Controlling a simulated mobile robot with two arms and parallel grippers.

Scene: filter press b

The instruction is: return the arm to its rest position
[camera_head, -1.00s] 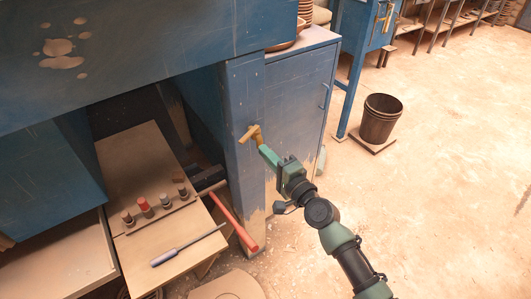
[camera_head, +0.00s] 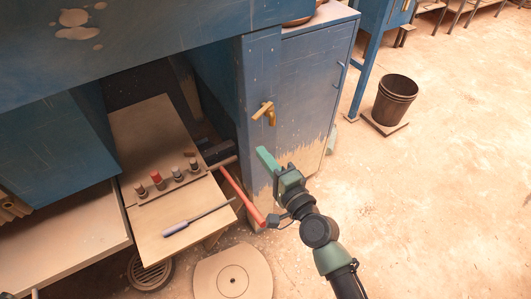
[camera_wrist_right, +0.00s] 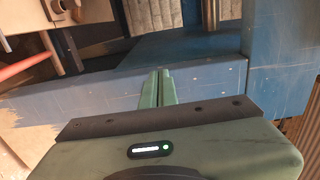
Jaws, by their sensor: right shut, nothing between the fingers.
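My right arm comes in from the lower right in the head view. Its green right gripper (camera_head: 266,160) is shut and empty, in the air in front of the blue cabinet. A brass tap (camera_head: 265,111) sticks out of the blue post, up and left of the fingertips, with a visible gap between them. In the right wrist view the two green fingers of the right gripper (camera_wrist_right: 157,80) lie close together, with the blue post and beams beyond them.
A blue cabinet (camera_head: 312,90) stands behind the gripper. A red bar (camera_head: 241,196) leans at lower left. A bucket (camera_head: 394,100) stands at right. The floor (camera_head: 440,200) there is clear.

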